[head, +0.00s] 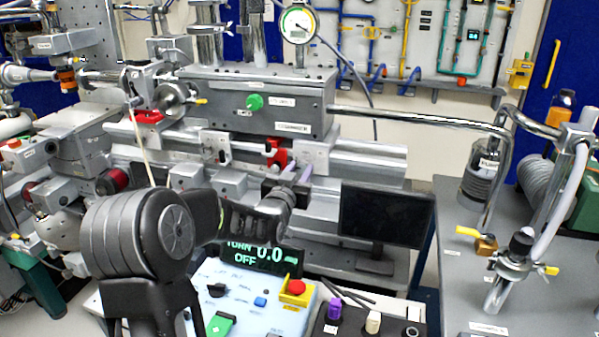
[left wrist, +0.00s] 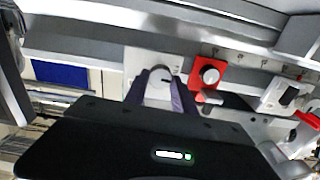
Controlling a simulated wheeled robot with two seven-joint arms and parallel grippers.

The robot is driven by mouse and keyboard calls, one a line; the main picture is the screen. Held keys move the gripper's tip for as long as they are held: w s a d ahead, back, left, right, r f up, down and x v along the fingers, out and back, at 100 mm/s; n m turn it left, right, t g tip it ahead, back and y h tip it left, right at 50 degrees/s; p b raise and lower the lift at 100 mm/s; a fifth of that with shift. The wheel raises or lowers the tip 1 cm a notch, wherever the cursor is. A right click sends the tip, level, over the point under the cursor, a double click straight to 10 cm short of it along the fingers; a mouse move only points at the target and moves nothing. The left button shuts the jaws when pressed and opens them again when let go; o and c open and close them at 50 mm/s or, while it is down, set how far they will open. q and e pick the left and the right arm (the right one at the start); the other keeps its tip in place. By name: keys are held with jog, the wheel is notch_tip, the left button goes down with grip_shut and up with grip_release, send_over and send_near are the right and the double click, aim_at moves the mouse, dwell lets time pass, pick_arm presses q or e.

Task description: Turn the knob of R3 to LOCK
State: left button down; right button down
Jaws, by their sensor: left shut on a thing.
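A round light-grey knob (left wrist: 159,82) with a dark pointer mark sits on a pale plate (left wrist: 137,64) in the left wrist view. My left gripper (left wrist: 160,90) has its two purple-grey fingers on either side of this knob and is shut on it. In the head view, my left gripper (head: 299,174) reaches the pale plate (head: 313,155) on the front of the grey bench; the knob is hidden there. I cannot read which plate is R3 or where LOCK is. My right gripper is out of view.
A red plate with a round knob (left wrist: 209,75) is close beside the gripped knob; the red part (head: 277,153) also shows in the head view. A black monitor (head: 385,215) stands right of the gripper. A control box with a red button (head: 296,287) lies below.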

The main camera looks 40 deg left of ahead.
pick_arm(q)
jog(key=shift+f+m+b, duration=0.15)
jog(key=shift+m+b, duration=0.8)
jog(key=shift+b, duration=0.3)
jog(key=shift+f+m+b, duration=0.1)
jog(key=shift+m+b, duration=0.85)
jog(key=shift+b, duration=0.25)
jog(key=m+b, duration=0.2)
jog(key=m, duration=0.1)
jog(key=shift+d+r+m+b, duration=0.1)
jog(key=shift+m+b, duration=0.6)
jog(key=shift+m, duration=0.5)
jog(key=m, duration=0.2)
jog(key=shift+m+b, duration=0.35)
jog(key=shift+m, duration=0.05)
jog(key=m, duration=0.2)
jog(key=shift+m, duration=1.8)
jog(key=c, duration=1)
grip_release()
jog(key=shift+c, duration=0.2)
